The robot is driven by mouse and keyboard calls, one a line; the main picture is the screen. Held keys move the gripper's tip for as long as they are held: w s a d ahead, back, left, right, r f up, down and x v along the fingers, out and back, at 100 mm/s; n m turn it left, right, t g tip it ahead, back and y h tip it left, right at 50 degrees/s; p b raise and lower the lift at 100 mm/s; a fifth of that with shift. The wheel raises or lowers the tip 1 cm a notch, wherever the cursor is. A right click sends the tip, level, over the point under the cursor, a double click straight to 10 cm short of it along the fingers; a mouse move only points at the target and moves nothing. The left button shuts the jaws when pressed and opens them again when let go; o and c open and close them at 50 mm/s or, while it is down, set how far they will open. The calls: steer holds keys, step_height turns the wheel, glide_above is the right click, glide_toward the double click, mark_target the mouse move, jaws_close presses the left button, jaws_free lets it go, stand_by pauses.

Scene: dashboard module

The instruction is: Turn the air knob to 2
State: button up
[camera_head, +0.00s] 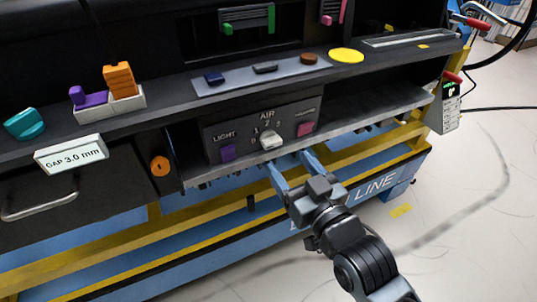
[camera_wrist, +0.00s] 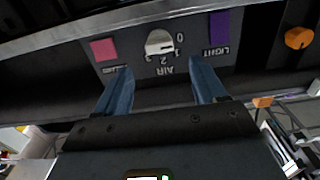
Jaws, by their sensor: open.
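The air knob (camera_head: 268,141) is a pale dial on the dark control panel (camera_head: 290,116), below the AIR label with numbers around it. In the wrist view the knob (camera_wrist: 158,40) shows upside down, with a dark mark on its face toward the side of the 1; its exact setting is hard to read. My gripper (camera_head: 289,158) is open and empty, just below and in front of the panel. In the wrist view its two blue fingers (camera_wrist: 161,68) are spread apart, with the knob beyond their tips and between their lines. They appear apart from the knob.
A purple LIGHT switch (camera_head: 227,152) is left of the knob and a pink switch (camera_head: 305,129) right of it. An orange knob (camera_head: 159,166) is farther left. The shelf edge (camera_head: 200,98) overhangs the panel. A yellow rail (camera_head: 360,160) runs below. Open floor lies at right.

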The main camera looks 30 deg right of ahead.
mark_target(274, 144)
steer(key=w, duration=0.7)
steer(key=shift+w, duration=0.2)
steer(key=c, duration=1.1)
